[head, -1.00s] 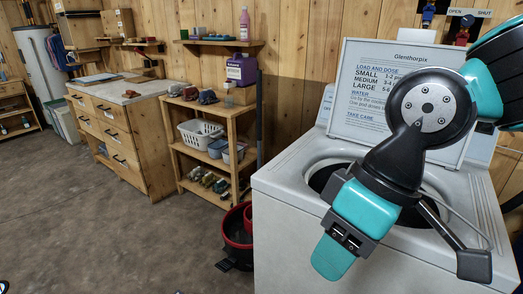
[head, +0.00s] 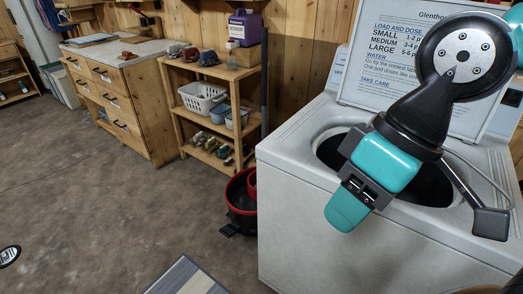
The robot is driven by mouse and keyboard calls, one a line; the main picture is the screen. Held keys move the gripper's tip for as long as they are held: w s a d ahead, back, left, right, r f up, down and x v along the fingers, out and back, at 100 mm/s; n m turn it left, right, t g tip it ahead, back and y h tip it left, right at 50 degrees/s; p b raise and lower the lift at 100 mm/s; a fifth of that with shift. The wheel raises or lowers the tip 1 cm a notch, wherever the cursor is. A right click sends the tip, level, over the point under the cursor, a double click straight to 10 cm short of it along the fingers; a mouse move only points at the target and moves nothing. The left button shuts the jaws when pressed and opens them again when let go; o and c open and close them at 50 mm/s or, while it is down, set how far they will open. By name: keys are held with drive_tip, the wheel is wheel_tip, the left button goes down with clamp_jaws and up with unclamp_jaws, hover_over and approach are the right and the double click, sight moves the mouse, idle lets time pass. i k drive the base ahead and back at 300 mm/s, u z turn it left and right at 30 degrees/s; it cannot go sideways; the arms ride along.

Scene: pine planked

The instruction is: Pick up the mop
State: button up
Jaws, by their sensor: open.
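A dark upright pole (head: 264,88) stands between the wooden shelf and the white washer. It may be the mop's handle, but no mop head shows and I cannot be sure. A black bucket with a red rim (head: 240,222) stands on the floor below it, partly hidden by the washer. I cannot tell whether the pole stands in the bucket. My gripper (head: 347,208) is open and empty, with teal fingers pointing down. In the picture it is in front of the washer, to the right of the bucket and pole.
The open-topped white washer (head: 300,170) fills the right side, with a sign board (head: 385,70) on it. A wooden shelf (head: 188,115) and a drawer cabinet (head: 120,110) line the wall. A grey mat (head: 188,280) lies at the bottom.

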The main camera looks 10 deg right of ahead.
sight(264, 31)
drive_tip(key=z, duration=0.65)
drive_tip(key=k, duration=0.5)
drive_tip(key=u, duration=0.65)
drive_tip(key=i, duration=0.3)
drive_tip(key=u, duration=0.5)
drive_tip(key=k, duration=0.6)
drive_tip(key=u, duration=0.95)
drive_tip(key=i, duration=2.2)
drive_tip(key=z, duration=0.9)
drive_tip(key=i, duration=0.8)
drive_tip(key=z, duration=0.85)
